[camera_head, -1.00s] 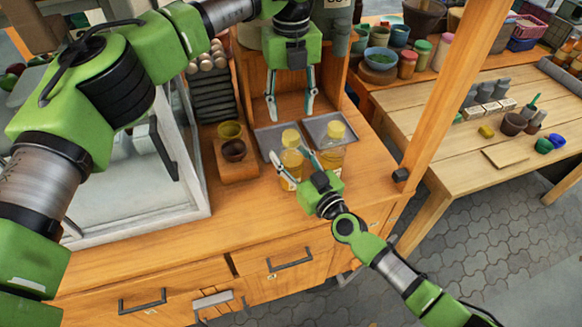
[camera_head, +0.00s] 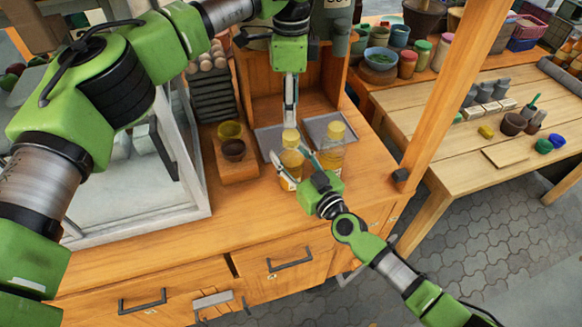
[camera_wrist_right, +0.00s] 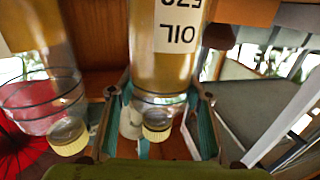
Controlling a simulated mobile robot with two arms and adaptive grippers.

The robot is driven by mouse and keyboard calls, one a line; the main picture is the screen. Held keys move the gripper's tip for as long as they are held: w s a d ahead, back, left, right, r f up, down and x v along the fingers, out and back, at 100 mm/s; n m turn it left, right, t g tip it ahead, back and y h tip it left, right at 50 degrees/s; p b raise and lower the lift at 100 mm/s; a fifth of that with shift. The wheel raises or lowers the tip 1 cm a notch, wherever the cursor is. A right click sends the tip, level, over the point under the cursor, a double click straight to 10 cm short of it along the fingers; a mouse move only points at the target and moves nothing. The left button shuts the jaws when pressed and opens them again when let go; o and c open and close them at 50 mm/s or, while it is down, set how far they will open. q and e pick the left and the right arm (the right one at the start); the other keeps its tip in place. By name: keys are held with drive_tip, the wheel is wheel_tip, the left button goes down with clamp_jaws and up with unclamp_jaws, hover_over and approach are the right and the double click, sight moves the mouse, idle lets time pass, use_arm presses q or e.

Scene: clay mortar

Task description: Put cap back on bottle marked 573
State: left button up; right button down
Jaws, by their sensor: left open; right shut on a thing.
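The bottle marked 573 (camera_head: 291,163) stands upright on the wooden counter, with amber oil inside. In the right wrist view its upside-down, partly cut-off label (camera_wrist_right: 178,30) shows OIL and a number. A yellow cap (camera_head: 291,137) sits at its top; I cannot tell how firmly it is seated. It also shows in the wrist view (camera_wrist_right: 158,132). My right gripper (camera_head: 291,160) is shut around this bottle from the near side. My left gripper (camera_head: 290,125) points down over the cap, open, its fingers nearly in line from the head camera. Contact with the cap is unclear.
A second yellow-capped oil bottle (camera_head: 331,158) stands close on the right. Grey trays (camera_head: 268,138) lie behind the bottles. A wooden block with small bowls (camera_head: 233,168) is to the left, beside a glass-sided case (camera_head: 150,210). The front counter strip is clear.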

sight(291, 135)
use_arm(q)
drive_tip(key=shift+f, duration=0.1)
drive_tip(key=shift+f, duration=3.9)
